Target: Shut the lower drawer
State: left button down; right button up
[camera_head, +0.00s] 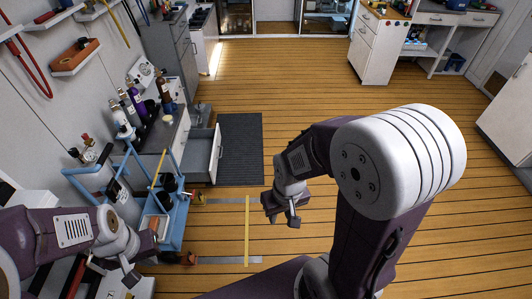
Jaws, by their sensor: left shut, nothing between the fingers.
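A drawer (216,154) with a white front stands pulled out to the right from the dark-topped cabinet (180,132) along the left wall. I cannot tell from this view whether it is the lower one. My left gripper (131,277) is shut and empty at the lower left, nearer to me than the drawer and apart from it. My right gripper (281,216) hangs over the wooden floor, to the right of and nearer than the drawer, touching nothing that I can see. Its finger gap is too small to judge.
A blue-framed cart (173,222) stands between my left gripper and the drawer. Bottles (136,100) stand on the cabinet top. A dark mat (240,148) lies beside the drawer. A yellow strip (247,230) crosses the floor. The middle floor is clear.

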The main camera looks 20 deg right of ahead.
aim_at(200, 161)
jog(key=z, duration=0.15)
jog(key=i+l, duration=0.1)
jog(key=i, duration=0.6)
jog(key=i+l, duration=0.15)
jog(key=i, duration=0.5)
jog(key=i+l+u, duration=0.1)
jog(key=i, duration=0.6)
